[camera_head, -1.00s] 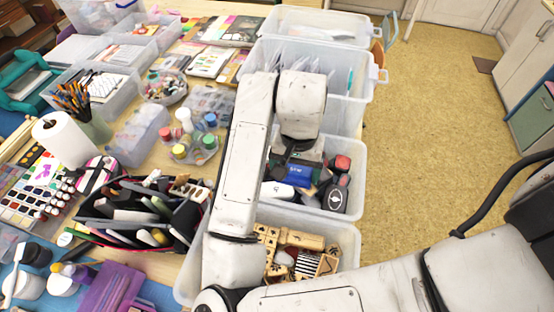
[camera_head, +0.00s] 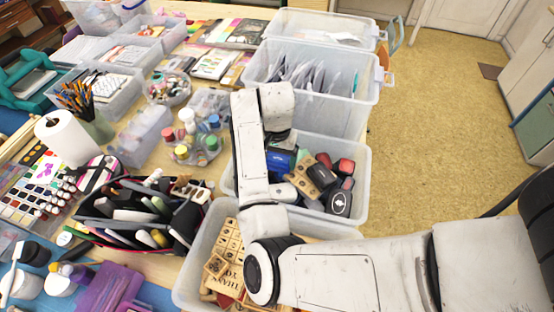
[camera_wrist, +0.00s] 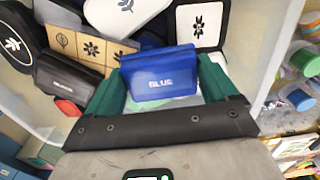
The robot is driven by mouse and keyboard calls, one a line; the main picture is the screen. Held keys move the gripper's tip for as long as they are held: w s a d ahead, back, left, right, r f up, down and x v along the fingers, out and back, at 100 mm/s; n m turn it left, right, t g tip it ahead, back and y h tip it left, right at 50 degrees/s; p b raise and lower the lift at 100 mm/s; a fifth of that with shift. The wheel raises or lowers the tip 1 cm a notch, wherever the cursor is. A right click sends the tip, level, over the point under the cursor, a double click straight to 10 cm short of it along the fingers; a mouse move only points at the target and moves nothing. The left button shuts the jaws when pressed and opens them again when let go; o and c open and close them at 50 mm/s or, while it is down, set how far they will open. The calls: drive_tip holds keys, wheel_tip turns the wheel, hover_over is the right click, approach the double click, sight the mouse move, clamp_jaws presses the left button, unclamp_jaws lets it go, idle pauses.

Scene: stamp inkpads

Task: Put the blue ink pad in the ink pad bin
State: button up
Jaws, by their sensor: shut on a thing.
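The blue ink pad (camera_wrist: 160,75), a small box marked "BLUE", is between the green fingers of my gripper (camera_wrist: 162,88) in the wrist view. The gripper is shut on it. In the head view a blue patch (camera_head: 281,160) shows just below my wrist, over the back left of the clear ink pad bin (camera_head: 366,185). The fingers are hidden there by my arm. The bin holds several black, white and wooden pads and stamps. I cannot tell whether the held pad touches them.
A clear bin of wooden stamps (camera_head: 190,285) stands in front, partly under my arm. A clear bin with upright sheets (camera_head: 350,110) stands behind. A black tray of markers (camera_head: 110,235) and ink jars (camera_head: 185,150) lie left. Open floor (camera_head: 430,130) is at right.

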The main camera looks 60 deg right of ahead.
sight(277, 159)
drive_tip(key=shift+f, duration=0.75)
drive_tip(key=shift+f, duration=0.15)
drive_tip(key=o, duration=0.8)
drive_tip(key=shift+o, duration=0.2)
wheel_tip(277, 159, up, 12)
drive_tip(key=shift+r, duration=0.2)
